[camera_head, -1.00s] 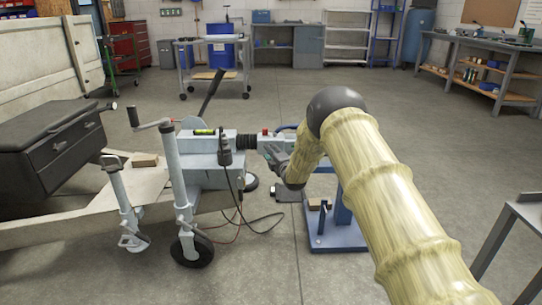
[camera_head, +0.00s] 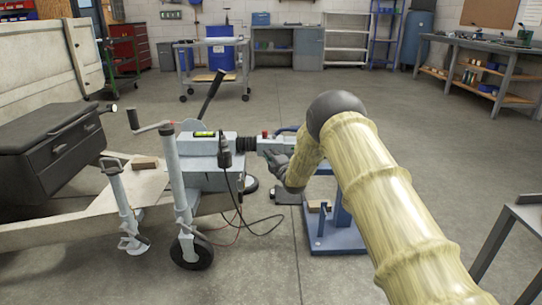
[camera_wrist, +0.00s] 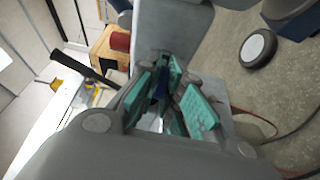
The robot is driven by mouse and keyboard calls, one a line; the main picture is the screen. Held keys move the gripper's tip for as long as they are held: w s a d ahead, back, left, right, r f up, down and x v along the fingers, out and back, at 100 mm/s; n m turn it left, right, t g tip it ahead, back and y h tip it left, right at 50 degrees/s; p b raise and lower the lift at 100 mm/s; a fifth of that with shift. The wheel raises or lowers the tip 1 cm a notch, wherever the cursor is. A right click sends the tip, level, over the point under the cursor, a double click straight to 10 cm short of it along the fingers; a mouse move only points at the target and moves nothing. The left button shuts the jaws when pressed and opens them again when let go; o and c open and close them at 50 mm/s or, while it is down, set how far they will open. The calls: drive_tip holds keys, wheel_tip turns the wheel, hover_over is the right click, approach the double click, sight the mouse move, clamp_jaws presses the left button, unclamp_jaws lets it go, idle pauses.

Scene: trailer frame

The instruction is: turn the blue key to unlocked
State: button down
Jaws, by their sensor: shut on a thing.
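The blue key (camera_wrist: 161,91) shows in the wrist view as a small dark blue piece between the teal finger pads. My gripper (camera_wrist: 166,82) is shut on it, and the pads cover most of it. In the head view my gripper (camera_head: 276,160) is at the coupling end of the trailer frame (camera_head: 207,176), and the key is hidden there. I cannot tell from these frames how far the key is turned.
A jack post with a wheel (camera_head: 191,250) stands at the trailer's front. Loose cables (camera_head: 262,228) hang to the floor. A blue stand (camera_head: 338,238) is below my arm. A workbench (camera_head: 490,65) is at the right.

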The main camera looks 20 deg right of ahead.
drive_tip(key=m, duration=0.1)
drive_tip(key=m+t+p, duration=0.1)
drive_tip(key=m, duration=0.2)
drive_tip(key=shift+w+r+m+t+h, duration=0.1)
drive_tip(key=shift+r+m+t+h, duration=0.2)
drive_tip(key=shift+m+t, duration=0.1)
drive_tip(key=m+h, duration=0.1)
drive_tip(key=m, duration=0.1)
drive_tip(key=m+t+p, duration=0.1)
drive_tip(key=m, duration=0.2)
drive_tip(key=shift+h, duration=0.4)
drive_tip(key=m+h, duration=0.1)
drive_tip(key=m, duration=0.2)
drive_tip(key=m+t+h, duration=0.1)
drive_tip(key=m, duration=0.2)
drive_tip(key=shift+m+h, duration=0.3)
drive_tip(key=shift+h, duration=0.1)
drive_tip(key=shift+w+r+m+h, duration=0.1)
drive_tip(key=shift+m+h, duration=0.65)
drive_tip(key=shift+m, duration=0.6)
drive_tip(key=shift+r+m+h, duration=0.1)
drive_tip(key=shift+m+h, duration=0.65)
drive_tip(key=shift+m, duration=0.9)
drive_tip(key=c, duration=1.7)
unclamp_jaws()
drive_tip(key=shift+o, duration=0.7)
drive_tip(key=shift+a+f, duration=0.1)
drive_tip(key=shift+f, duration=0.35)
